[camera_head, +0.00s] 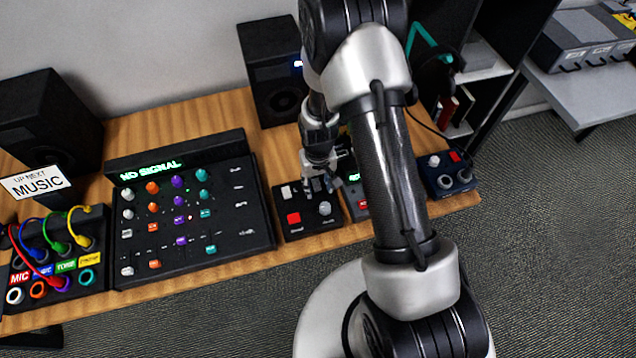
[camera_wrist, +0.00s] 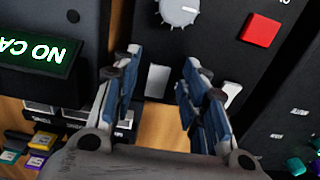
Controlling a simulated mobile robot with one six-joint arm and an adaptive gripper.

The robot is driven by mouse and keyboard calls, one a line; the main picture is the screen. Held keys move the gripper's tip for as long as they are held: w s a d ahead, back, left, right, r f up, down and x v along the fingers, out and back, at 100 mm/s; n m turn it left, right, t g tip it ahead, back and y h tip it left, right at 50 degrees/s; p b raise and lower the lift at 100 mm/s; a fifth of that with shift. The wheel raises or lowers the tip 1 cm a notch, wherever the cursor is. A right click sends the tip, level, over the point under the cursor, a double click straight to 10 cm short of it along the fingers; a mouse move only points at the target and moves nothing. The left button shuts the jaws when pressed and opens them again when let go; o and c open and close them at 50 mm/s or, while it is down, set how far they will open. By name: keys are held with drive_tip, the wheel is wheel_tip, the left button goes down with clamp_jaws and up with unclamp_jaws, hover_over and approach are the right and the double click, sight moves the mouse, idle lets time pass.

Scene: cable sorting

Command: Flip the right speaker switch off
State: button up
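A small black control box (camera_head: 297,232) lies at the front of the wooden desk, with a red button (camera_head: 293,218), a grey knob (camera_head: 325,208) and a white switch (camera_head: 286,192). The wrist view shows two white switches on this box. One switch (camera_wrist: 157,80) lies between my fingertips; the other switch (camera_wrist: 232,93) is partly behind a finger. Their labels and on/off positions are not readable. My gripper (camera_wrist: 160,62) is open and empty, pointing down over the box's back edge; whether it touches the switch cannot be told. The right speaker (camera_head: 272,75) stands behind the box.
A mixer (camera_head: 222,228) with "NO SIGNAL" lies left of the box. A device with a green display (camera_wrist: 38,62) sits close on the other side. Another box with a red button (camera_head: 447,170) is at the desk's right end. The left speaker (camera_head: 45,120) stands far left.

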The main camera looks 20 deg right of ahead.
clamp_jaws()
idle(0.3)
drive_tip(key=shift+w, duration=0.1)
drive_tip(key=shift+w+r+g+p, duration=0.15)
drive_tip(key=shift+g+p, duration=0.1)
drive_tip(key=shift+g, duration=0.5)
drive_tip(key=shift+w+g+p, duration=0.15)
drive_tip(key=shift+g+p, duration=0.1)
drive_tip(key=shift+g, duration=0.5)
unclamp_jaws()
